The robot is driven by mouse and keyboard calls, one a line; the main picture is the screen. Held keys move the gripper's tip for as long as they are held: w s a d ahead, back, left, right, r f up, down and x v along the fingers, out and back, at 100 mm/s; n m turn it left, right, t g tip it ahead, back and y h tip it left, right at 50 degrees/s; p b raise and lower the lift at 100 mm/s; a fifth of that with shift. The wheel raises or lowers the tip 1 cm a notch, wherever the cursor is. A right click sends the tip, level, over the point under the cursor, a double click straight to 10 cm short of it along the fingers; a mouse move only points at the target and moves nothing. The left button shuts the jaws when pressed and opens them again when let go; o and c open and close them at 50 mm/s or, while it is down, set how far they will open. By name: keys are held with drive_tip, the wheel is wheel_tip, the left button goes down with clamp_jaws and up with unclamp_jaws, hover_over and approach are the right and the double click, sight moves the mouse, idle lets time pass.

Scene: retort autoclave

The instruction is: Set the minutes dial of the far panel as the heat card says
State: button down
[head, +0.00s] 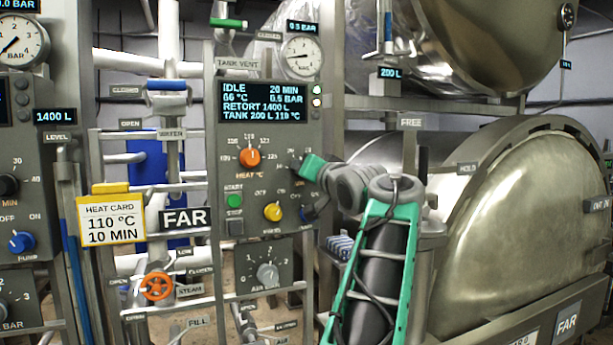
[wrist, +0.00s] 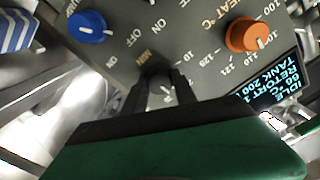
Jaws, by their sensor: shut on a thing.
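The heat card (head: 112,224) hangs left of the far panel and reads 110 °C, 10 MIN. The far panel (head: 228,150) carries a display (head: 270,102) reading IDLE, 20 MIN, 66 °C, 0.5 BAR. My gripper (head: 299,164) reaches the panel's right side, at the dial right of the orange heat dial (head: 250,157). In the wrist view my gripper (wrist: 162,78) is shut around the dark minutes dial (wrist: 165,90), beside the MIN label. The fingers hide most of the dial; a pale mark shows, but its setting is unclear.
A yellow knob (head: 273,211) and a blue knob (wrist: 87,27) sit close to the gripped dial. Green START (head: 235,200) and a STOP button are at lower left. An orange steam handwheel (head: 157,286) and pipes stand left; a large steel retort (head: 530,220) stands right.

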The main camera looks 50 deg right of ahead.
drive_tip(key=n+b, duration=0.4)
drive_tip(key=n, duration=1)
drive_tip(key=shift+f+n+b, duration=0.15)
drive_tip(key=shift+n+b, duration=0.2)
drive_tip(key=shift+n, duration=0.05)
drive_tip(key=c, duration=1)
unclamp_jaws()
drive_tip(key=b+v, duration=0.1)
drive_tip(key=v, duration=0.6)
drive_tip(key=shift+s+a, duration=0.2)
drive_tip(key=shift+s, duration=0.15)
